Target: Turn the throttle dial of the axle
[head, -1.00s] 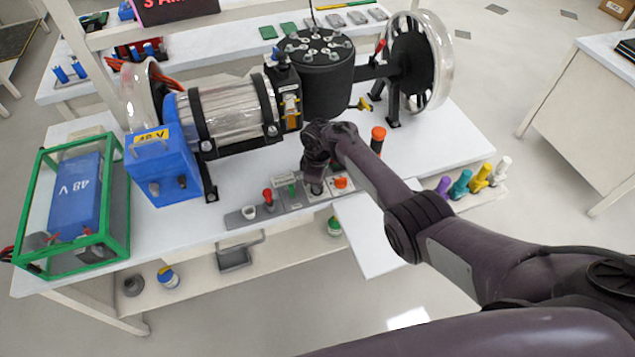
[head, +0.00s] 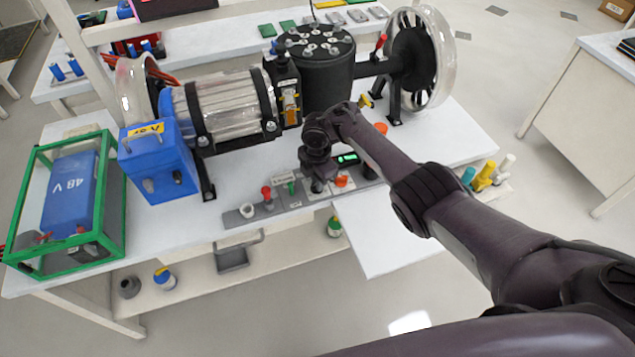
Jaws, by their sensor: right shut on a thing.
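The axle rig stands on the white bench, with a clear-cased motor (head: 232,108), a black drum (head: 325,75) and a wheel (head: 415,62) at its right end. A grey control strip (head: 283,203) lies along the bench's front edge. My right gripper (head: 318,182) points down at the strip and is shut on a small dark knob there, which looks like the throttle dial. The gripper hides most of the knob, so its angle cannot be read. A small display (head: 347,158) with green lit marks shows just behind the gripper. My left gripper is out of view.
Beside the gripper are an orange knob (head: 341,181), a red-topped lever (head: 267,193) and a white cup-shaped part (head: 246,210). A blue box (head: 158,160) and a green-framed battery case (head: 122,195) stand left. Coloured pegs (head: 484,175) stand at the right edge.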

